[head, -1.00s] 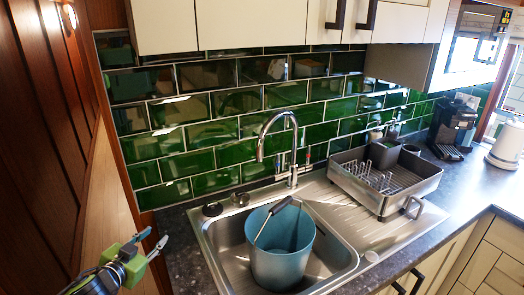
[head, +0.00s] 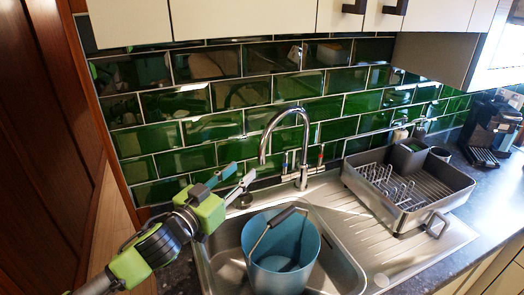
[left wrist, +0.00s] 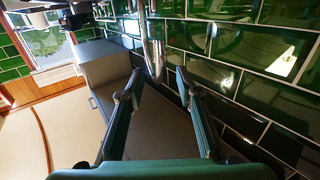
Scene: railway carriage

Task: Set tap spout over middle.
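The chrome tap (head: 302,165) stands behind the sink (head: 213,262). Its tall arched spout (head: 289,109) curves to the left, and its open end hangs over the sink's left back part, near the blue bucket's back left rim. My left gripper (head: 243,178) is open and empty, left of the spout and a little below its end. In the left wrist view the fingers of my left gripper (left wrist: 158,86) are apart. The spout (left wrist: 152,45) shows ahead between their tips, apart from them as far as I can tell. My right gripper is not in view.
A blue bucket (head: 285,262) with a raised handle stands in the sink. A grey dish rack (head: 408,188) sits on the drainer at right. Green tiles (head: 215,125) close off the back, and a wooden wall (head: 50,130) stands at left.

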